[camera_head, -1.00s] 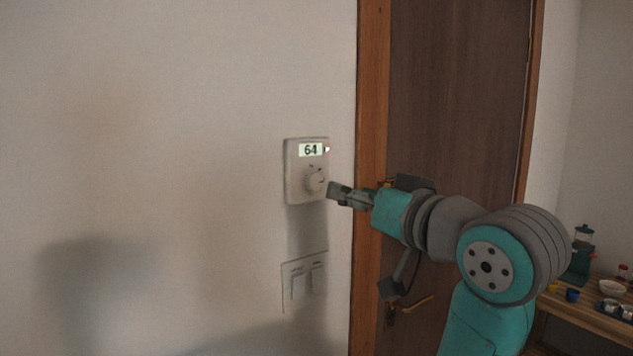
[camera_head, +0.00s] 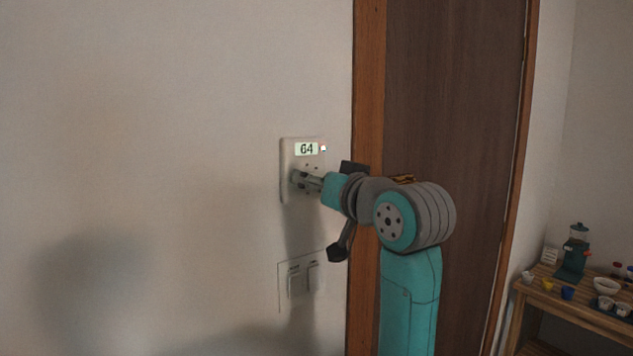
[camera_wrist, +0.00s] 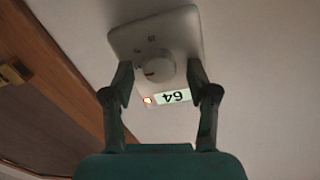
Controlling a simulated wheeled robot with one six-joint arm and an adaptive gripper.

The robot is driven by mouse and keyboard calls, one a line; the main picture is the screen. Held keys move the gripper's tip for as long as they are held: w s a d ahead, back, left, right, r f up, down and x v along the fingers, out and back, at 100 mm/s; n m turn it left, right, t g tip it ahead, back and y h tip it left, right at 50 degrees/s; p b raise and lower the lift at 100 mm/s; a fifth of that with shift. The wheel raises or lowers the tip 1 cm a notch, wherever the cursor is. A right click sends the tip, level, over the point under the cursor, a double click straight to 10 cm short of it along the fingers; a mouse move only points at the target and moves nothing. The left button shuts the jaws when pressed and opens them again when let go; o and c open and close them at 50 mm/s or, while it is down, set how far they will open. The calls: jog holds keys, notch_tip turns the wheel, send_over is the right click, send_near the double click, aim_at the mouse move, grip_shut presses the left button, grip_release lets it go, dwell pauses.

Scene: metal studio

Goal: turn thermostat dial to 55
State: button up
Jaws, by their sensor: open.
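The white thermostat (camera_head: 288,186) is mounted on the wall, and its display (camera_head: 306,149) reads 64. In the wrist view the thermostat (camera_wrist: 183,38) shows upside down, with its round dial (camera_wrist: 156,66) near the middle and a lit red light beside the display (camera_wrist: 174,97). My gripper (camera_head: 299,180) is at the thermostat's lower half and hides the dial in the head view. In the wrist view my gripper (camera_wrist: 160,84) is open, with one finger to each side of the dial. I cannot tell whether either finger touches it.
A double light switch (camera_head: 303,281) is on the wall below the thermostat. A wooden door frame (camera_head: 368,90) and brown door (camera_head: 450,90) stand to the right. A wooden table (camera_head: 570,306) with a coffee grinder and bowls is at far right.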

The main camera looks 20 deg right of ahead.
grip_shut()
jog(key=shift+n, duration=0.3)
jog(key=shift+a+f+n+y, duration=0.15)
jog(key=shift+n+y, duration=0.2)
jog(key=shift+n, duration=4.15)
jog(key=shift+f+n+y, duration=0.1)
jog(key=shift+n+y, duration=0.25)
jog(key=shift+n, duration=4.45)
